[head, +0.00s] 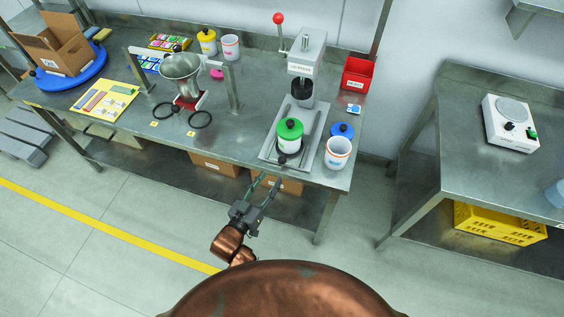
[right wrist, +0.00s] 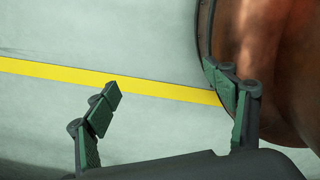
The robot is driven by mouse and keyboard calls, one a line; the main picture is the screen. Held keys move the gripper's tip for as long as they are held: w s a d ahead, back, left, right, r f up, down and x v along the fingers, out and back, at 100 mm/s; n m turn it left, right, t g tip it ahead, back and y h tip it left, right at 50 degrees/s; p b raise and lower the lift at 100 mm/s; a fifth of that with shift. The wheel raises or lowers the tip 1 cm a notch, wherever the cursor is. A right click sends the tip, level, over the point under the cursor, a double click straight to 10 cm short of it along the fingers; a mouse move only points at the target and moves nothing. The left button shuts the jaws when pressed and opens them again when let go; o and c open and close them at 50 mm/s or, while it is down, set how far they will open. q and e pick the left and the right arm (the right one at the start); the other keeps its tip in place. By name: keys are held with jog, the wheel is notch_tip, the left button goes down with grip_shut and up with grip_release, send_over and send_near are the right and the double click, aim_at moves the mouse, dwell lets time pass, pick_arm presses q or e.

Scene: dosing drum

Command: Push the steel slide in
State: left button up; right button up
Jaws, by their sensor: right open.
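A steel slide (head: 311,129), seen as a flat tray-like plate, lies under the press (head: 305,65) on the long bench in the head view. A white jar with a green lid (head: 289,132) stands on its front part, and a black knob (head: 283,159) shows at its front end. My left gripper (head: 267,182) is in front of the bench edge, below and apart from the knob, with its fingers spread and nothing between them. My right gripper (right wrist: 162,84) is open and empty over the floor in the right wrist view; it is not seen in the head view.
A white tub (head: 338,153) stands right of the slide, with a blue lid (head: 343,130) behind it. A red bin (head: 357,74) stands at the back. A steel funnel (head: 181,68) on a stand is to the left. The floor before the bench is clear.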

aim_at(282, 161)
pick_arm(q)
jog(key=shift+t+h, duration=0.3)
jog(key=shift+h, duration=0.1)
jog(key=w+d+r, duration=0.2)
jog(key=w+d+r+b, duration=0.1)
jog(key=w+d+r, duration=0.1)
jog(key=shift+w, duration=0.4)
jog(key=shift+w+d, duration=0.3)
jog(key=shift+w, duration=0.4)
jog(key=c, duration=1)
grip_shut()
pick_arm(e)
jog(key=shift+s+f, duration=0.85)
jog(key=shift+f, duration=0.1)
